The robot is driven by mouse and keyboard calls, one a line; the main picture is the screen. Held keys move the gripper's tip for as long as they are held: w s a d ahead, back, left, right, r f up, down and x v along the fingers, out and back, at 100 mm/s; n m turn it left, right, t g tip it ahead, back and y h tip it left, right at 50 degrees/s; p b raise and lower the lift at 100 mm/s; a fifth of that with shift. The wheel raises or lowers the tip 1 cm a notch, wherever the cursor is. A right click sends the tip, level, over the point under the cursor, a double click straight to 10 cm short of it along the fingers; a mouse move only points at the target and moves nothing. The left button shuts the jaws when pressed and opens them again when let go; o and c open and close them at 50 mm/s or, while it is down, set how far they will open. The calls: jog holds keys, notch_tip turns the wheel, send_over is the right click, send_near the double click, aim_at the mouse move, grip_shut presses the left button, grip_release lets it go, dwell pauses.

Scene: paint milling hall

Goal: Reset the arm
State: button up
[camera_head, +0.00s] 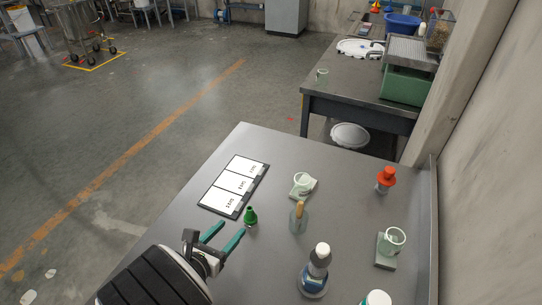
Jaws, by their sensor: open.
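My gripper (223,235) is in the lower left of the head view, above the left front part of the grey table (335,179). Its two teal fingers are spread apart with nothing between them. A small bottle with a green cone-shaped top (250,216) stands just right of the fingertips, and I cannot tell how close it is in depth. My dark arm covers the table's lower left corner.
A black board with white labelled cards (234,185) lies left. A white cup (301,183), a brown-topped bottle (298,218), a red-topped bottle (385,180), a white-capped bottle (315,270) and a cup on a block (391,243) stand around. A concrete wall (490,180) is right.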

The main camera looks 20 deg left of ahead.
jog(key=w+d+r+m+g+h, duration=0.1)
jog(key=w+d+r+m+h, duration=0.25)
jog(key=d+m, duration=0.3)
jog(key=w+d+r+m+g+h, duration=0.1)
jog(key=w+d+r+m+h, duration=0.15)
jog(key=d+r+m, duration=0.4)
jog(key=s+d+r+m+g+h, duration=0.1)
jog(key=d+m+g, duration=0.25)
jog(key=d, duration=0.45)
jog(key=s+d+r+m+g+h, duration=0.1)
jog(key=d+m+g+h, duration=0.1)
jog(key=d+m, duration=0.45)
jog(key=s+d+m+g+y, duration=0.4)
jog(key=s+d+m+g, duration=0.3)
jog(key=s+d+m, duration=0.5)
jog(key=s+a+m+y, duration=0.5)
jog(key=s+a+y, duration=0.1)
jog(key=s, duration=0.2)
jog(key=shift+s+r+m, duration=0.3)
jog(key=shift+s+r, duration=0.05)
jog(key=shift+s, duration=0.05)
jog(key=shift+t, duration=0.25)
